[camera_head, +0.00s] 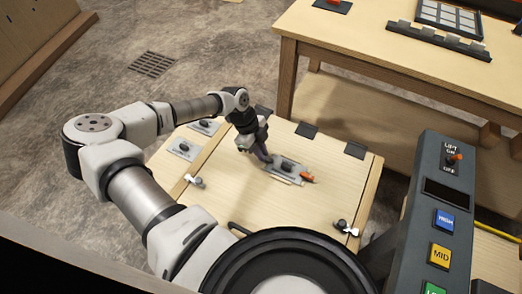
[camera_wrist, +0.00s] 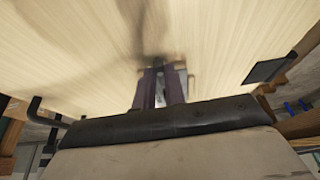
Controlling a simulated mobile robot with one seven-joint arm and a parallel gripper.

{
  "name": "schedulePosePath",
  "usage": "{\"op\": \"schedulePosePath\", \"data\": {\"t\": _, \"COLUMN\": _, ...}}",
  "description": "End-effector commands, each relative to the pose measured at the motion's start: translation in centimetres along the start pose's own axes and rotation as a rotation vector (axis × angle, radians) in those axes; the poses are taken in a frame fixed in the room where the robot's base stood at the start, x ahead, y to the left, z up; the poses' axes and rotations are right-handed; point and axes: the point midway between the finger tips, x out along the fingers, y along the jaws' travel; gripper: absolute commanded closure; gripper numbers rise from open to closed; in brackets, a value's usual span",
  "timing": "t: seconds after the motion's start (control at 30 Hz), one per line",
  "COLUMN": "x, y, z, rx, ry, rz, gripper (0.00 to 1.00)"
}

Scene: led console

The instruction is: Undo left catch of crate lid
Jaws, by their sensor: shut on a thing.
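The crate lid (camera_head: 225,185) is a pale wooden board, lying flat and closed. The left catch (camera_head: 193,180), a small pale T-shaped piece, sits at its left edge. A similar right catch (camera_head: 347,228) is at the front right corner. My gripper (camera_head: 264,157) points down over the lid's middle, to the right of the left catch and apart from it. Its fingers are shut at the left end of a grey fitting (camera_head: 288,170) with a dark knob and orange tip. In the wrist view the fingers (camera_wrist: 165,75) close around something greyish; its shape is mostly hidden.
A black handle (camera_head: 240,229) is at the lid's front edge, and dark hinge plates (camera_head: 307,130) line its back. Two grey plates with knobs (camera_head: 184,148) lie left of the lid. A button console (camera_head: 440,215) stands right; a wooden table (camera_head: 400,60) stands behind.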

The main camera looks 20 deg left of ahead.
Motion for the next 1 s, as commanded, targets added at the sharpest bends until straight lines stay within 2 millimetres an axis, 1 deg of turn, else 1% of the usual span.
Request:
{"op": "schedulePosePath", "data": {"t": 0.17, "x": 0.02, "y": -0.09, "z": -0.01, "rx": 0.033, "ry": 0.000, "rz": 0.014, "gripper": 1.00}}
{"op": "schedulePosePath", "data": {"t": 0.37, "x": 0.08, "y": -0.23, "z": 0.03, "rx": 0.133, "ry": -0.001, "rz": 0.055, "gripper": 1.00}}
{"op": "schedulePosePath", "data": {"t": 1.0, "x": 0.18, "y": -0.79, "z": -0.22, "rx": 0.679, "ry": -0.002, "rz": 0.282, "gripper": 1.00}}
